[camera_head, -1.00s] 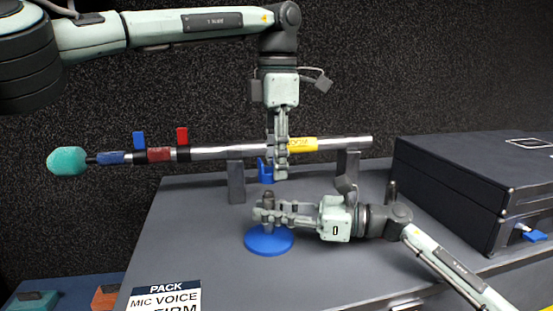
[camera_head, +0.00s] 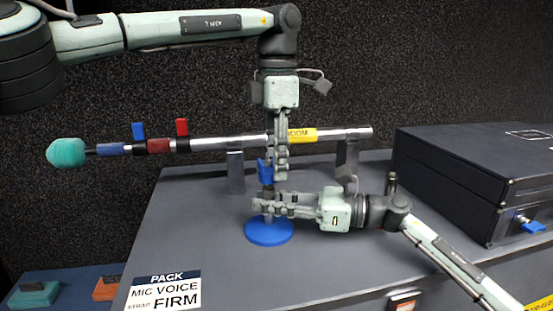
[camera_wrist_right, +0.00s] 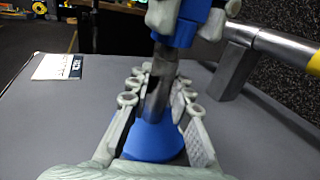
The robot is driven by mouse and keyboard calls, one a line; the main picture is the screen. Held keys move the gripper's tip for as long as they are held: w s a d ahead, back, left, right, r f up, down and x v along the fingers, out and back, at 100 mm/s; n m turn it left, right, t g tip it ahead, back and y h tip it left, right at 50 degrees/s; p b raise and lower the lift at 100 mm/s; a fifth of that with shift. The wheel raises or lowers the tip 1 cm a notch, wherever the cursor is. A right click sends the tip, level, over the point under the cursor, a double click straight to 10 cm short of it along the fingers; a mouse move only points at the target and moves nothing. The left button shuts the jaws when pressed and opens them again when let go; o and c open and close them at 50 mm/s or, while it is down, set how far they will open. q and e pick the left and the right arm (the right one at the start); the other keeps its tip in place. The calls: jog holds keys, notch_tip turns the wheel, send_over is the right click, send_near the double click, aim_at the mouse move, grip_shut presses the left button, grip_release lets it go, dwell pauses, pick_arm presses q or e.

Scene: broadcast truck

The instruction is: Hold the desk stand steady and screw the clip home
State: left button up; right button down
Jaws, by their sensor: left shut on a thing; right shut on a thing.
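The desk stand has a round blue base (camera_head: 268,232) on the table and a short grey post (camera_wrist_right: 157,98). My right gripper (camera_head: 265,205) comes in from the right and is shut on the post just above the base. The blue clip (camera_head: 265,171) is directly above the post, in line with it. My left gripper (camera_head: 278,175) points down and is shut on the clip. In the right wrist view the clip (camera_wrist_right: 180,28) is at the top of the post. I cannot tell how far its thread is engaged.
A boom pole (camera_head: 222,144) with a teal foam tip (camera_head: 66,153) lies across grey supports (camera_head: 236,172) behind the stand. A dark case (camera_head: 470,175) stands at right. A PACK card (camera_head: 166,291) lies at the table's front left. The table's left middle is clear.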

aim_at(264, 173)
pick_arm(q)
jog(key=shift+f, duration=0.45)
jog(key=m, duration=0.4)
jog(key=shift+s+m, duration=0.35)
jog(key=shift+m, duration=0.05)
jog(key=shift+s+f+m, duration=0.1)
jog(key=shift+s+m, duration=0.05)
jog(key=shift+m, duration=1.05)
jog(key=m, duration=0.5)
jog(key=shift+s+a, duration=0.25)
jog(key=shift+s, duration=0.05)
jog(key=m, duration=0.2)
jog(key=shift+a+m, duration=0.15)
jog(key=shift+m, duration=0.25)
jog(key=m, duration=0.5)
jog(key=a+m, duration=0.1)
jog(key=m, duration=0.1)
jog(key=shift+s, duration=0.15)
jog(key=m, duration=0.4)
jog(key=shift+a+m, duration=0.25)
jog(key=shift+m, duration=0.15)
jog(key=m, duration=0.3)
jog(key=shift+w+a, duration=0.15)
jog(key=shift+w, duration=0.1)
